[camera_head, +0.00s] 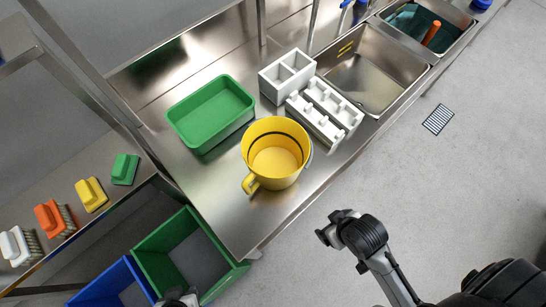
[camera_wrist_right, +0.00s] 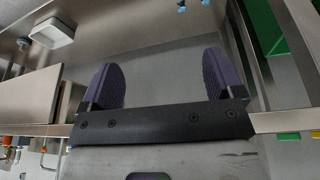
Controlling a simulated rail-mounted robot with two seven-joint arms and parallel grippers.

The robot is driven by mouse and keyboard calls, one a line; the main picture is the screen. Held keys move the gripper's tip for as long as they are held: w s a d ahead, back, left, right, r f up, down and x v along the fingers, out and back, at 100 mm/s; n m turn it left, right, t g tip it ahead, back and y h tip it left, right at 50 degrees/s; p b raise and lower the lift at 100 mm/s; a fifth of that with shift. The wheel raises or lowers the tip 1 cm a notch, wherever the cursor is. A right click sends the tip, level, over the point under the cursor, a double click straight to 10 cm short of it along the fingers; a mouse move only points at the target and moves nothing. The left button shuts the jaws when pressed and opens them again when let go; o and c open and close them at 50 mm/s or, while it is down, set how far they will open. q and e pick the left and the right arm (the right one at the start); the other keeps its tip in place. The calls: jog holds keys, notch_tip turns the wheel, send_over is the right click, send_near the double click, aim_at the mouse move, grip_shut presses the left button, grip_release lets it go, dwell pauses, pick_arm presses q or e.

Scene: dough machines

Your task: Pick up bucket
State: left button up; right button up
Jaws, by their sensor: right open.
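The yellow bucket (camera_head: 274,165) stands upright on the steel counter in the head view, near the front edge. Its mouth faces up, it looks empty, and a yellow grip sticks out at its lower left. My left gripper (camera_head: 178,298) shows only as a small part at the bottom edge of the head view, below the bucket and apart from it; its jaws cannot be made out. My right gripper (camera_wrist_right: 163,78) is open in the right wrist view, with nothing between its two dark pads. The bucket does not show in that view.
A green tray (camera_head: 211,112) is left of the bucket, and white block holders (camera_head: 324,110) are behind it at right. A sink (camera_head: 365,75) lies farther right. Green (camera_head: 150,243) and blue (camera_head: 93,290) bins stand below the counter (camera_head: 225,205). Several brushes lie at left.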

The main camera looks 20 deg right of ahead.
jog(key=shift+d, duration=0.15)
jog(key=c, duration=1)
